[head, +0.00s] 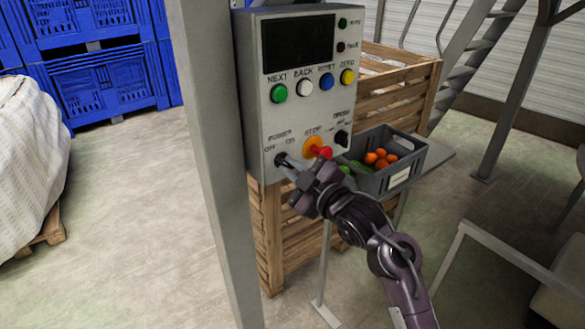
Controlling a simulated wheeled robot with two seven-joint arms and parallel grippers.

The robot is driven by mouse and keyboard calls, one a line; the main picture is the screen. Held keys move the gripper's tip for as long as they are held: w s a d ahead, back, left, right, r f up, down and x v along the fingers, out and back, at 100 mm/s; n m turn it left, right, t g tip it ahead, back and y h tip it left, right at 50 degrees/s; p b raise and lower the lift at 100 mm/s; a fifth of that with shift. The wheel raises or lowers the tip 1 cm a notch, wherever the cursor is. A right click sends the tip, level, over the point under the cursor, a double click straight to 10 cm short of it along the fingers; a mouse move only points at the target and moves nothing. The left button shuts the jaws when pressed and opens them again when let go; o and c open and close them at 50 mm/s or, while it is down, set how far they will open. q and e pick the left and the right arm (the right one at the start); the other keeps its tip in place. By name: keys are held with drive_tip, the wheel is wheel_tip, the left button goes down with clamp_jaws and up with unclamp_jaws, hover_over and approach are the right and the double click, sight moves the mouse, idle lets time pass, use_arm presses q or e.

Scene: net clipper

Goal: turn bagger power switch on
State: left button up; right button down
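The bagger control box (252,95) is a grey panel on a post, with a dark screen and a row of green, white, blue and yellow buttons. The power switch (281,159) sits at its lower left, by the POWER, OFF and ON labels. My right gripper (287,168) is at the switch, its fingertips at or very close to it. The fingers partly cover the switch, so I cannot tell its position or whether they grip it. My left gripper is not in view.
An orange and red stop button (313,147) and a black knob (341,138) are right of the switch. A grey crate (400,178) of fruit stands right of the box. A metal post (213,150) is close on the left.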

drive_tip(key=shift+r+m+p, duration=0.2)
drive_tip(key=shift+m+p, duration=0.6)
drive_tip(key=shift+p, duration=0.3)
drive_tip(key=shift+d+f+m+p, duration=0.1)
drive_tip(key=shift+m+p, duration=7.2)
drive_tip(key=shift+m, duration=0.8)
drive_tip(key=shift+w, duration=0.1)
